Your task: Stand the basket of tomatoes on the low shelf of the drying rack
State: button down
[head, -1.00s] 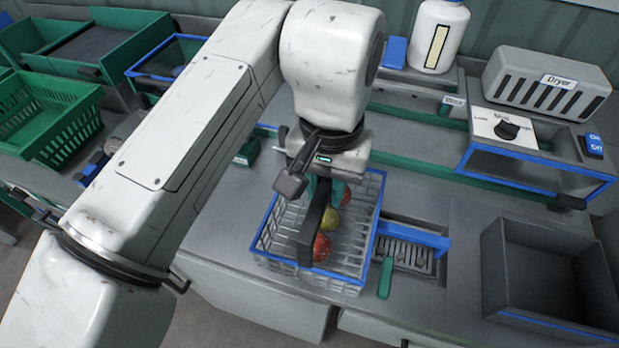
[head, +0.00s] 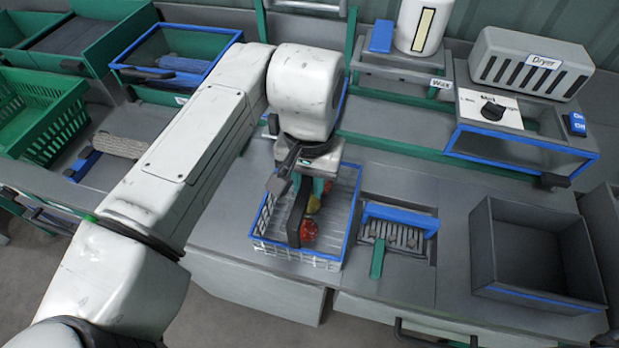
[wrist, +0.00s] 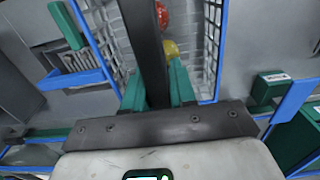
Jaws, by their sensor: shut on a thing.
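The wire basket (head: 349,222) has a blue rim and a dark upright handle bar (head: 296,215). Red tomatoes (head: 309,229) and a yellow one (head: 313,204) show inside it. My gripper (head: 305,185) is above the basket with its green fingers shut on the handle. In the wrist view the fingers (wrist: 157,88) sit on both sides of the dark bar, with the basket mesh (wrist: 212,30) beyond. I cannot tell whether the basket touches the counter. A framed green and grey rack with a shelf (head: 395,110) stands behind, partly hidden by my arm; I cannot tell if it is the drying rack.
A drain recess with a blue bar (head: 400,216) lies just right of the basket. A grey open bin (head: 530,245) stands farther right. The dryer (head: 535,62) and a dial panel (head: 490,106) are at the back right. A green crate (head: 45,115) is at the left.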

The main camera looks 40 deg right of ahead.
jog(key=shift+f, duration=0.2)
jog(key=c, duration=0.9)
grip_release()
jog(key=shift+r, duration=0.1)
